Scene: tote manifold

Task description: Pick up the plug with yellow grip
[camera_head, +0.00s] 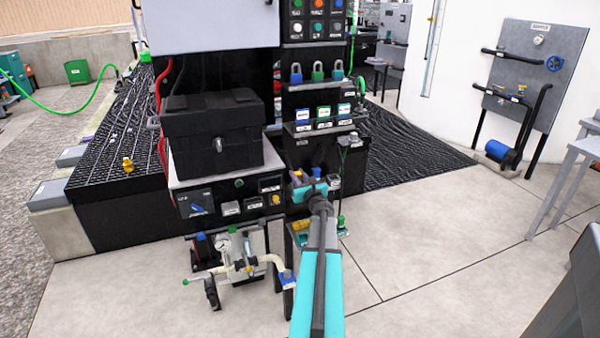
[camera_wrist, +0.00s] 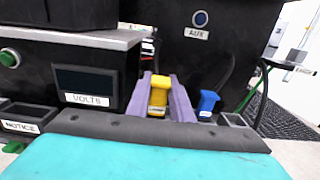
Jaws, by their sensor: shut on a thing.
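The plug with yellow grip (camera_wrist: 158,92) is in the middle of the wrist view, upright between the two purple fingers of my gripper (camera_wrist: 164,98). My gripper is shut on it, with one finger on each side of the yellow grip. The lower end of the plug is hidden behind the dark edge of my gripper body, so I cannot tell whether it touches anything below. In the head view my gripper (camera_head: 309,184) is in front of the black panel stand, and the plug cannot be made out clearly there.
A blue plug (camera_wrist: 208,103) stands close to the right of my gripper. A black panel with a VOLTS display (camera_wrist: 86,81) is close on the left, and a black AUX box (camera_wrist: 196,36) is behind. The floor to the right (camera_head: 430,240) is clear.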

